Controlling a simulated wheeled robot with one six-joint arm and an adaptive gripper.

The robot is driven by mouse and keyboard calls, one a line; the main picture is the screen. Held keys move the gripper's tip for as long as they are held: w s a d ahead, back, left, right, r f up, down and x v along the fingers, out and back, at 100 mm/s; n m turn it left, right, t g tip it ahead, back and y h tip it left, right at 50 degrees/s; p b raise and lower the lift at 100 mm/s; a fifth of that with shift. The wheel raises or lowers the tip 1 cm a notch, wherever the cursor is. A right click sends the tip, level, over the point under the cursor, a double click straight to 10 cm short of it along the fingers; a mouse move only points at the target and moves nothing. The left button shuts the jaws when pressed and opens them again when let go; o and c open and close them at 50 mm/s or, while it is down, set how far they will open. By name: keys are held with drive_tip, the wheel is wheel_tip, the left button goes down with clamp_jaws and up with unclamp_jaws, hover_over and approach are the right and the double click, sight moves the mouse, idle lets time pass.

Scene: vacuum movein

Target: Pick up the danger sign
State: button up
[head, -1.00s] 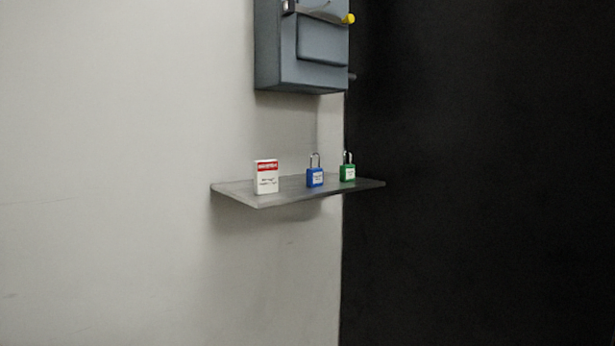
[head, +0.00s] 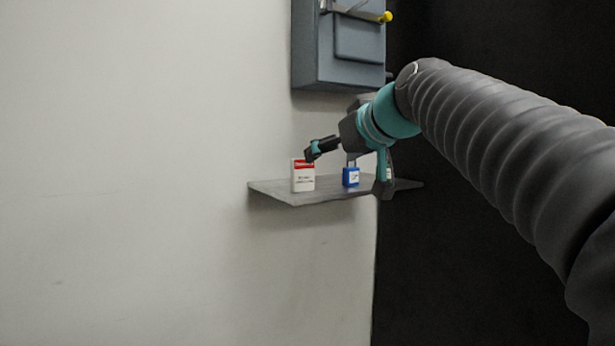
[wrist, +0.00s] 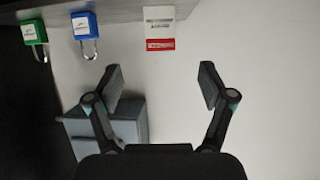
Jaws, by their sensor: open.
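The danger sign (head: 303,178) is a small white upright block with a red band at its top, standing at the left part of the grey shelf (head: 300,197). In the wrist view the danger sign (wrist: 159,28) shows upside down at the top, just beyond the fingertips and roughly between their lines. My gripper (head: 345,165) is open and empty, close to the sign in the head view, with one finger overlapping its upper right corner. In the wrist view my gripper (wrist: 161,84) has its two fingers wide apart with nothing between them.
A blue padlock (head: 351,177) stands right of the sign. A green padlock (wrist: 33,33) stands beyond it, mostly hidden by my gripper in the head view. A grey electrical box (head: 340,50) with a yellow-tipped lever hangs above the shelf. Left of the shelf is bare wall.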

sight(305, 170)
drive_tip(key=x, duration=0.7)
drive_tip(key=shift+w+a+f, duration=0.15)
drive_tip(key=shift+w+a, duration=0.05)
drive_tip(key=shift+w, duration=0.1)
drive_tip(key=shift+p+x, duration=0.65)
drive_tip(key=shift+x, duration=2.05)
drive_tip(key=c, duration=1)
